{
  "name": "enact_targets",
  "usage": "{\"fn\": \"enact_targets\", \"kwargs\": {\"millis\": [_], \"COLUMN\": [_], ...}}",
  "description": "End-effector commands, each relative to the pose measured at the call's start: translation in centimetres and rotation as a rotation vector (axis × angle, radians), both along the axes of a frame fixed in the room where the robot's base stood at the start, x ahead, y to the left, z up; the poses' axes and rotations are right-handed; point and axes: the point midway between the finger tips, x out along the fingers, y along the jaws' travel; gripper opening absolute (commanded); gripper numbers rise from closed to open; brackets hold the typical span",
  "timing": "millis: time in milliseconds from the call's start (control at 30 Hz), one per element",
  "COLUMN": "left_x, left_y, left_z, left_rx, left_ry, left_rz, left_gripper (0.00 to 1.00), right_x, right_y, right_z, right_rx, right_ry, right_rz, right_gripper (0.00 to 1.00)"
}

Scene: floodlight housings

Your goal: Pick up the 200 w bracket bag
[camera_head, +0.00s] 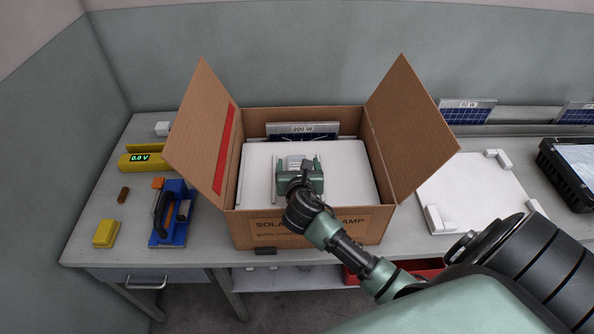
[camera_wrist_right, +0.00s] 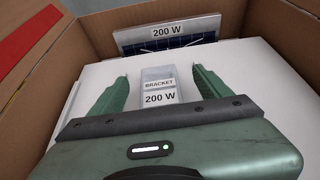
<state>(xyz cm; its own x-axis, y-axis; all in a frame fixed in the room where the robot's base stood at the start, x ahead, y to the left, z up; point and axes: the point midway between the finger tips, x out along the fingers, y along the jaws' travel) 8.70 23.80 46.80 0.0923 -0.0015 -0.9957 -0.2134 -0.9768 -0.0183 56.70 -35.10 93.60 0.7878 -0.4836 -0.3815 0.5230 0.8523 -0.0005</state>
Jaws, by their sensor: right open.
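The 200 W bracket bag (camera_wrist_right: 158,86) is a small pale bag with labels reading "BRACKET" and "200 W". It lies on a white surface inside the open cardboard box, and its top shows in the head view (camera_head: 294,161). My right gripper (camera_wrist_right: 160,72) is open, its two green fingers on either side of the bag with gaps visible. In the head view my right gripper (camera_head: 300,163) is over the white surface and hides part of the bag. My left gripper is not in view.
The cardboard box (camera_head: 287,226) has raised side flaps. A 200 W solar panel (camera_head: 303,129) stands at its back wall. Left of it are a yellow meter (camera_head: 140,162), a blue tool holder (camera_head: 176,230) and a yellow block (camera_head: 106,234). A white board (camera_head: 474,197) lies to the right.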

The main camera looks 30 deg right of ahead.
Motion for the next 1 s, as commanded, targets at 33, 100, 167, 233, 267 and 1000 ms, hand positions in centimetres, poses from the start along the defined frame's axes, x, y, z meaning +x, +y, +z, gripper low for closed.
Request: {"fn": "enact_targets", "kwargs": {"millis": [33,100,167,233,267,1000], "left_x": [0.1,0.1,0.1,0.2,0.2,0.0], "left_y": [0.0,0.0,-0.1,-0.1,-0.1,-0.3], "left_z": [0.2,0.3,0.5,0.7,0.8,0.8], "left_rx": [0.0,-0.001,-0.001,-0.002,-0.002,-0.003], "left_ry": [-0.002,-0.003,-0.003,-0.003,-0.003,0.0], "left_rz": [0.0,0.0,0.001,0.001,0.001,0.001], "left_gripper": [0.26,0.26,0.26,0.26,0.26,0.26], "right_x": [0.5,1.1,1.7,2.6,2.9,4.9], "right_y": [-0.3,-0.6,-0.9,-1.4,-1.5,-2.7], "right_z": [-0.1,-0.3,-0.5,-0.8,-1.0,-2.1], "right_rx": [0.001,0.001,0.001,0.001,0.001,0.001], "right_ry": [0.0,0.0,0.0,0.001,0.001,0.001], "right_rz": [0.0,0.0,0.0,-0.001,-0.002,0.001], "right_gripper": [0.78,0.78,0.78,0.78,0.78,0.06]}}
